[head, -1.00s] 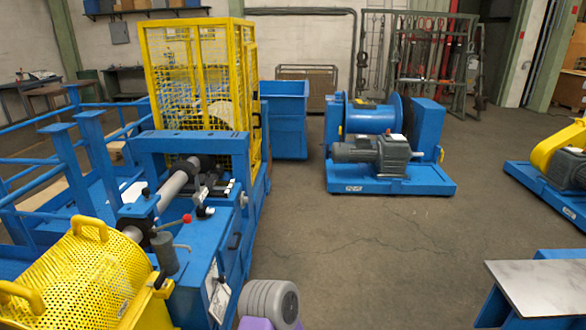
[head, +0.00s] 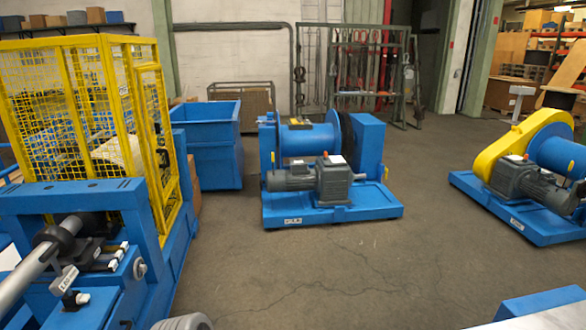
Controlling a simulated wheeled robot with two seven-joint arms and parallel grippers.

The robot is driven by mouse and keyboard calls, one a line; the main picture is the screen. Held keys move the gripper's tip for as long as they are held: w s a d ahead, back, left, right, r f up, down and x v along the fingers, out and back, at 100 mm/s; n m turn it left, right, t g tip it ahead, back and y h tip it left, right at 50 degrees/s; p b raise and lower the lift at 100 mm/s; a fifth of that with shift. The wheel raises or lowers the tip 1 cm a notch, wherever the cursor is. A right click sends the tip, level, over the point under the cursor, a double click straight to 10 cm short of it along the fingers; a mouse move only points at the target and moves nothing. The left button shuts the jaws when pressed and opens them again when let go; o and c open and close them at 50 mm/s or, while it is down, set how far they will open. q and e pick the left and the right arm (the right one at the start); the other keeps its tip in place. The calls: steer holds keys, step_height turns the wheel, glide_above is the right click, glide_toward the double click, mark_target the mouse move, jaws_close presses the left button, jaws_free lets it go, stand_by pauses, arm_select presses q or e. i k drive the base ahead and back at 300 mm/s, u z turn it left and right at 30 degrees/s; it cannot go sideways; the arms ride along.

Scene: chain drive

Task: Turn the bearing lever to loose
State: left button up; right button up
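No part that I can make out as a bearing lever with a loose marking shows clearly in the head view. At the lower left, a blue machine frame (head: 95,197) carries a grey shaft (head: 35,268) in a dark bearing block (head: 62,238). A small pale tag with lettering (head: 65,279) sits beside the shaft, too small to read. A blue stand holds a drum with a grey motor (head: 318,180) in the middle. Another drive with a yellow chain guard (head: 510,145) stands at the right.
A yellow mesh cage (head: 85,110) rises behind the blue frame. A blue bin (head: 208,150) stands beyond it. The concrete floor (head: 290,265) between the machines is open. A blue-edged table corner (head: 540,303) juts in at the lower right.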

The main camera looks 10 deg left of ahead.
mark_target(78, 256)
steer(key=u, duration=0.45)
steer(key=i, duration=2.05)
steer(key=u, duration=1.8)
steer(key=i, duration=1.05)
steer(key=u, duration=1.05)
